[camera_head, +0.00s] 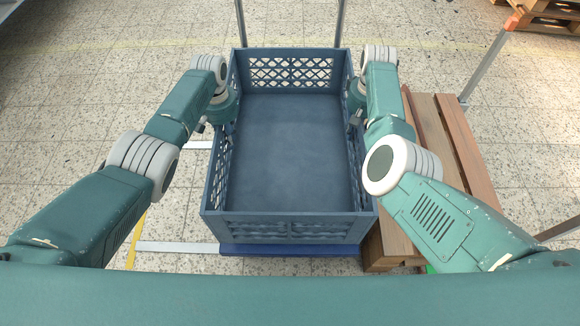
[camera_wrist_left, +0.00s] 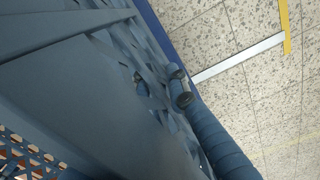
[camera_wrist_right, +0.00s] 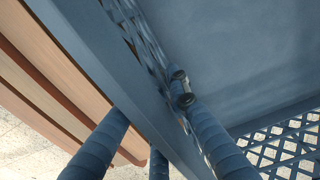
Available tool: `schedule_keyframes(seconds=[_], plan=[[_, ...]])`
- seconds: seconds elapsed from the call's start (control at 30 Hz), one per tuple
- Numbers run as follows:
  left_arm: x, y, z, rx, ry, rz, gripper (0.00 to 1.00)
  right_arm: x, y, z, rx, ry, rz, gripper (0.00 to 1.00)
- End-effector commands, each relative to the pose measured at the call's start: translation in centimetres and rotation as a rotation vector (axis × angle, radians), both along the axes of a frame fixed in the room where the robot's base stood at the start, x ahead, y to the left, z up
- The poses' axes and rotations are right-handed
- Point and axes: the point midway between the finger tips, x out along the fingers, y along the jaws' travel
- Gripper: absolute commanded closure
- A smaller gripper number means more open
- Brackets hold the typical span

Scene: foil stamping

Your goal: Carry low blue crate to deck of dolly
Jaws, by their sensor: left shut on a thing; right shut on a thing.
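The low blue crate (camera_head: 290,150), empty with lattice walls, is in the middle of the head view. A darker blue flat edge, seemingly the dolly deck (camera_head: 290,250), shows below its near wall; whether the crate touches it I cannot tell. My left gripper (camera_head: 233,127) is shut on the crate's left wall. My right gripper (camera_head: 353,119) is shut on its right wall. In the left wrist view, the fingers (camera_wrist_left: 180,90) grip the lattice wall. In the right wrist view, the fingers (camera_wrist_right: 181,88) straddle the wall. The crate hides most of the deck.
A wooden pallet (camera_head: 455,150) lies close along the crate's right side. Two metal posts (camera_head: 340,22) rise beyond the far wall. A grey post with an orange top (camera_head: 485,60) stands at right. White and yellow floor marks (camera_head: 180,247) lie left; tiled floor there is clear.

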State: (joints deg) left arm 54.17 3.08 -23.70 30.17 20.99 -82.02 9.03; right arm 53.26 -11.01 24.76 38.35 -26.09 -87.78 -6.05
Motion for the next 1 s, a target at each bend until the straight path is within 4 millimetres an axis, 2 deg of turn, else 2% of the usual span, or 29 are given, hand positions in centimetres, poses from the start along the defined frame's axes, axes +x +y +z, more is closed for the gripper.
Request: schedule_keyframes(seconds=[0.27, 0.97, 1.0], plan=[[0.2, 0.0, -0.7, 0.000, -0.005, 0.000, 1.00, 0.2, -0.1, -0.7, -0.001, -0.005, -0.001, 1.00], [0.2, 0.0, -4.6, 0.000, -0.005, 0.000, 1.00, 0.2, -0.1, -4.6, -0.002, -0.005, -0.001, 1.00], [0.0, 0.0, -4.8, 0.001, 0.000, 0.000, 0.83, 0.0, -0.1, -4.8, -0.001, 0.000, 0.000, 0.83]])
